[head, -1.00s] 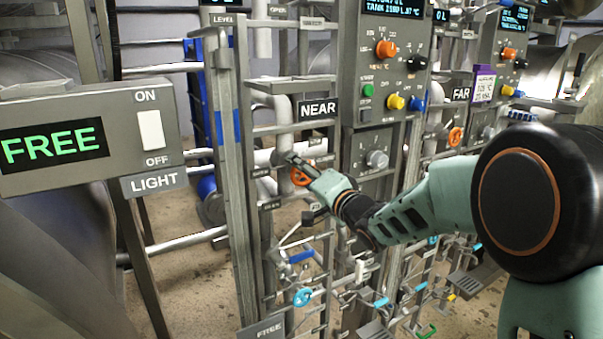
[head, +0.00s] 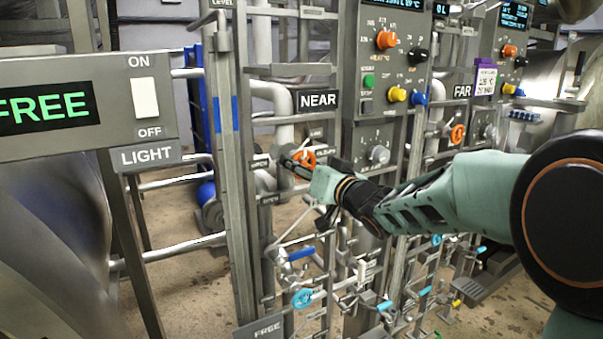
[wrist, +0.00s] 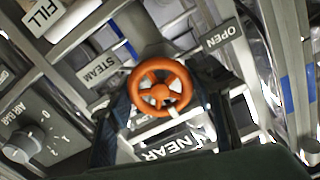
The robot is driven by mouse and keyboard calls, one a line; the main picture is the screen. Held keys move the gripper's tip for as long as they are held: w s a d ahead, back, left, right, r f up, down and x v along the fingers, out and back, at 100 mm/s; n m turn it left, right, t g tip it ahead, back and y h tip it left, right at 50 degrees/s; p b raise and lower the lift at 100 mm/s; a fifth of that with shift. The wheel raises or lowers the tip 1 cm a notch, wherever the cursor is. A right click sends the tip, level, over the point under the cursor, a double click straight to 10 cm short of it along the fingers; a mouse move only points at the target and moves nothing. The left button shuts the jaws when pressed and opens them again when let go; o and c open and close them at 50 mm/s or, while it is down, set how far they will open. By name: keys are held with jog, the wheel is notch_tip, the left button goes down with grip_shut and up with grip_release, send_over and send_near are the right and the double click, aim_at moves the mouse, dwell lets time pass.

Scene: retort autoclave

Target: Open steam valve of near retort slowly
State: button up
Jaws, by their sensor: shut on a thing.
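The near retort's steam valve is an orange handwheel (wrist: 161,89) on a grey pipe. In the wrist view it sits centred between the two dark fingers of my gripper (wrist: 165,112), beside STEAM (wrist: 101,67) and OPEN (wrist: 222,37) labels. In the head view the orange handwheel (head: 304,160) is below the NEAR sign (head: 318,100). My gripper (head: 297,165) reaches it from the right and is shut on the wheel, hiding part of it.
A control panel (head: 391,75) with coloured knobs stands right of the wheel. A second orange handwheel (head: 458,134) is by the FAR sign (head: 462,91). A light-switch box (head: 110,105) is at the left. Cyan-handled valves and thin pipes crowd the space below.

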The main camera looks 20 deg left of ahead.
jog(key=n+b, duration=0.3)
jog(key=n, duration=0.1)
jog(key=shift+f+n, duration=0.15)
jog(key=shift+n, duration=0.25)
jog(key=n+b, duration=0.2)
jog(key=n, duration=0.2)
jog(key=shift+n+b, duration=0.3)
jog(key=shift+b, duration=0.05)
jog(key=n+b, duration=0.3)
jog(key=n, duration=0.2)
jog(key=shift+n+b, duration=0.95)
jog(key=shift+n, duration=1.05)
jog(key=shift+r, duration=0.2)
jog(key=o, duration=1.2)
